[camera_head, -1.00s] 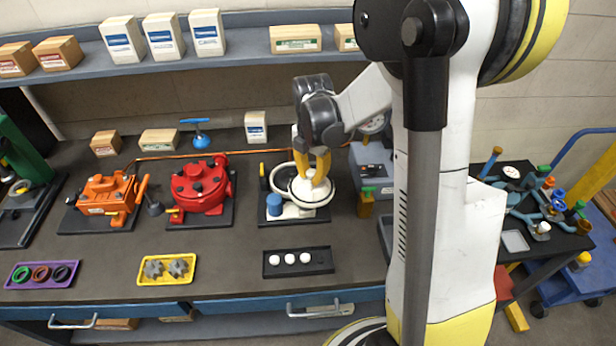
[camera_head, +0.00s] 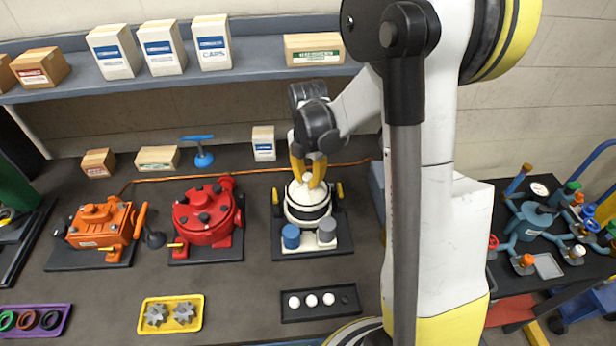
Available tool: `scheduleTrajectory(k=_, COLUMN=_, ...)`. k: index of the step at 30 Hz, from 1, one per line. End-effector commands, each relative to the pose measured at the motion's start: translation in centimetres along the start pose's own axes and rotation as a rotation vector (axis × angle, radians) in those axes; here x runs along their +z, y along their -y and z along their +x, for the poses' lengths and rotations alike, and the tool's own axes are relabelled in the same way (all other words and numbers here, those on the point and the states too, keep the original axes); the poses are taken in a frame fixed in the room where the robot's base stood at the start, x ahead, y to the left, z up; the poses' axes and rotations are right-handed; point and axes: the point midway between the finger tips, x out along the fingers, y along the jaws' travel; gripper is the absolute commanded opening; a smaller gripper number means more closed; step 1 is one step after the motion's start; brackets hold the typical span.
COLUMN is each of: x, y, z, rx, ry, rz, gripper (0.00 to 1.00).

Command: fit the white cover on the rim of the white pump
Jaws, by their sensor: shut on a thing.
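The white pump (camera_head: 308,222) stands upright on a dark base plate on the bench, with a blue cylinder and a grey one at its front and yellow parts at its sides. The white cover (camera_head: 306,193) is at the pump's top, under my gripper (camera_head: 308,184). My gripper points down with its yellow fingers shut on the cover's top. The cover appears to sit over the pump's round opening. The rim is mostly hidden beneath it, so I cannot tell whether the cover is fully seated or slightly above.
A red pump (camera_head: 203,218) and an orange one (camera_head: 101,225) stand to the left. A black tray (camera_head: 320,312) with white balls and a yellow tray (camera_head: 171,325) with gears lie in front. Boxes fill the shelf (camera_head: 240,76) behind. A cart with a valve assembly (camera_head: 535,222) stands right.

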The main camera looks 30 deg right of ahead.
Motion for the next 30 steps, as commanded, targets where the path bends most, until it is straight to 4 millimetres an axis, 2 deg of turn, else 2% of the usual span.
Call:
scheduleTrajectory(k=4, x=0.0, y=0.0, z=1.0, rx=0.0, ry=0.0, rz=0.0, gripper=0.0)
scheduleTrajectory(k=18, x=0.0, y=0.0, z=1.0, rx=0.0, ry=0.0, rz=0.0, gripper=0.0)
scheduleTrajectory(k=30, x=0.0, y=0.0, z=1.9, rx=0.0, ry=0.0, rz=0.0, gripper=0.0)
